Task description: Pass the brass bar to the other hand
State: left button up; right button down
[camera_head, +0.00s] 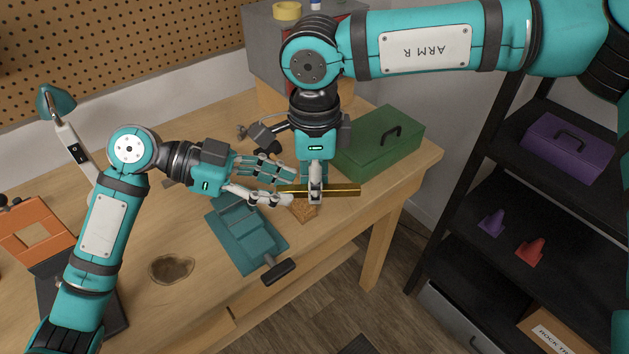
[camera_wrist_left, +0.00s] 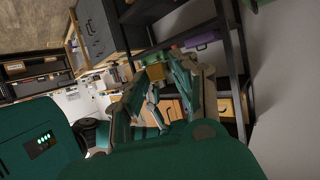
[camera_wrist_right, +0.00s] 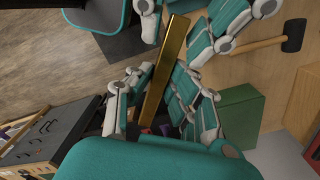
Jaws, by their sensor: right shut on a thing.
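The brass bar (camera_head: 342,191) is held level above the workbench. My right gripper (camera_head: 315,192) points down and is shut on it near the middle. In the right wrist view the bar (camera_wrist_right: 165,62) runs lengthwise between the right fingers. My left gripper (camera_head: 284,187) comes in from the left, with its fingers apart on either side of the bar's left end. In the left wrist view a gold patch of the bar (camera_wrist_left: 155,72) shows between the open left fingers (camera_wrist_left: 168,80). I cannot tell whether the left fingers touch the bar.
A teal vise-like tool (camera_head: 245,235) with a dark handle lies below the grippers. A green toolbox (camera_head: 380,142) stands close at the right. An orange frame (camera_head: 35,230) is at the far left. A black shelf (camera_head: 520,235) stands beyond the bench's right edge.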

pick_arm(q)
jog(key=shift+o, duration=1.3)
